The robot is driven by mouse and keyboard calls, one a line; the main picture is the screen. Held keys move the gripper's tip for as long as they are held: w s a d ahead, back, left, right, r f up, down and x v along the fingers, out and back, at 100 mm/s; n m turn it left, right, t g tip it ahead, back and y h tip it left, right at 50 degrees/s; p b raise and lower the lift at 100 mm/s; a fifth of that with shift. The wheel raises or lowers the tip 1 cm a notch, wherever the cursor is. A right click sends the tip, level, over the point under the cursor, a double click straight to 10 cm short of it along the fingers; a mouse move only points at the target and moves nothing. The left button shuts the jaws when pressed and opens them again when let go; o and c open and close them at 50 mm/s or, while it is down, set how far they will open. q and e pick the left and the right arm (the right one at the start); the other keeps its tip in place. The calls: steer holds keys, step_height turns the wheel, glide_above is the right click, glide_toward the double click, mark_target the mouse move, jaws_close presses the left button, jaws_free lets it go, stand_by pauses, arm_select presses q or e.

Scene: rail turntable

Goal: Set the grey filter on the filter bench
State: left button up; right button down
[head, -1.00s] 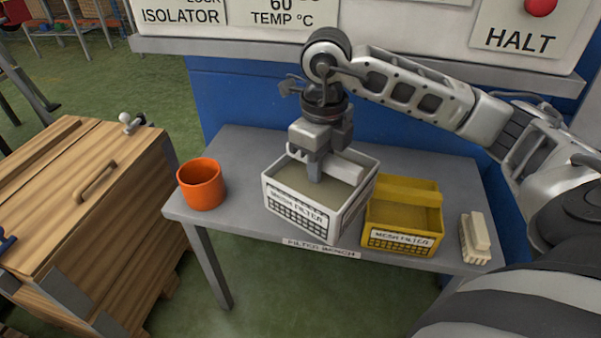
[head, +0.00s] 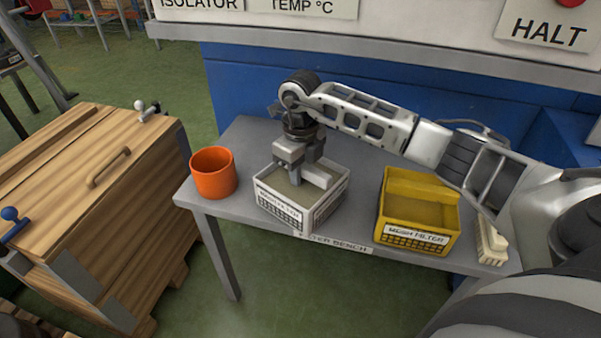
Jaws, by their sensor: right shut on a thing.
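The grey filter (head: 328,203) is a pale open-topped box with a "MESH FILTER" label on its front, at the left-middle of the filter bench (head: 362,170). My right gripper (head: 300,178) reaches down into it from above and is shut on its raised inner bar. The filter looks level and low over the bench. Its front corner covers part of the bench's front edge and name label. I cannot tell whether its base touches the top. My left gripper is not in view.
An orange cup (head: 213,175) stands left of the filter. A yellow mesh filter box (head: 418,212) stands to the right, with a gap between. A cream brush-like block (head: 491,243) lies at the right end. A wooden crate (head: 90,190) stands left of the bench. A blue panel wall is behind.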

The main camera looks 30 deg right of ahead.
steer(key=c, duration=1.3)
jaws_free()
